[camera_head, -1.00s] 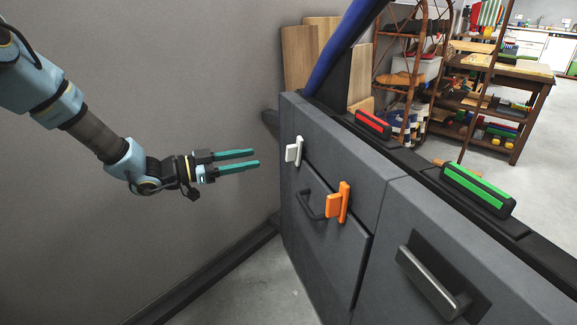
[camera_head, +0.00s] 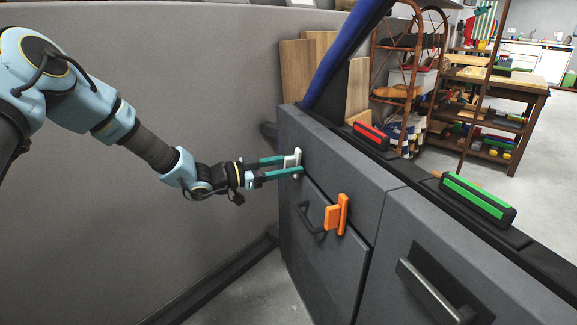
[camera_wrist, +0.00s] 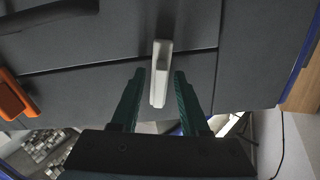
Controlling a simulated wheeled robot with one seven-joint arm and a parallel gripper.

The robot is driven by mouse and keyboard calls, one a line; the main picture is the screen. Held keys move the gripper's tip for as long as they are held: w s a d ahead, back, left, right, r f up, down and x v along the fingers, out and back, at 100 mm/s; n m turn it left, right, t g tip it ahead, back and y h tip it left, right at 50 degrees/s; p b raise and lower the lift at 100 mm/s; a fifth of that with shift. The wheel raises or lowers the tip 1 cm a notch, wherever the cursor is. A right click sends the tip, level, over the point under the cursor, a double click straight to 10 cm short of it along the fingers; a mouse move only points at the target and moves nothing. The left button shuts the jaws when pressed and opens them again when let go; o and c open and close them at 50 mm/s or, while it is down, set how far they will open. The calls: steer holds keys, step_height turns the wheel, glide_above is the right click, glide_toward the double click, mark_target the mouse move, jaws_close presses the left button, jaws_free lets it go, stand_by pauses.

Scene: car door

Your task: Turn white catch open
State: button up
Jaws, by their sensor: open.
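The white catch (camera_head: 296,160) is on the upper left part of the grey car door panel (camera_head: 345,165), above the edge of a hatch. In the wrist view the white catch (camera_wrist: 160,72) lies between the two teal fingers. My gripper (camera_head: 283,167) is open, with one finger on each side of the catch; it also shows in the wrist view (camera_wrist: 158,85). I cannot tell whether either finger touches the catch. An orange catch (camera_head: 337,214) sits lower right on the door, and its edge shows at the left of the wrist view (camera_wrist: 12,97).
A dark hatch handle (camera_head: 308,212) is just left of the orange catch. A larger door handle (camera_head: 432,288) is at lower right. Red (camera_head: 371,134) and green (camera_head: 478,198) blocks lie on the top edge. A grey wall (camera_head: 150,90) stands behind my arm.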

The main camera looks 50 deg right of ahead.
jaws_close()
stand_by(0.3)
steer(key=shift+f+m+b, duration=0.1)
steer(key=shift+m+b, duration=0.2)
steer(key=shift+b, duration=0.05)
steer(key=m+b, duration=0.2)
steer(key=shift+f+m+b, duration=0.15)
steer(key=shift+m+b, duration=0.15)
steer(key=shift+b, duration=0.1)
steer(key=m+b, duration=0.4)
steer(key=b, duration=0.1)
steer(key=shift+f, duration=0.1)
steer(key=m+b, duration=0.8)
steer(key=b, duration=0.1)
steer(key=shift+r, duration=0.3)
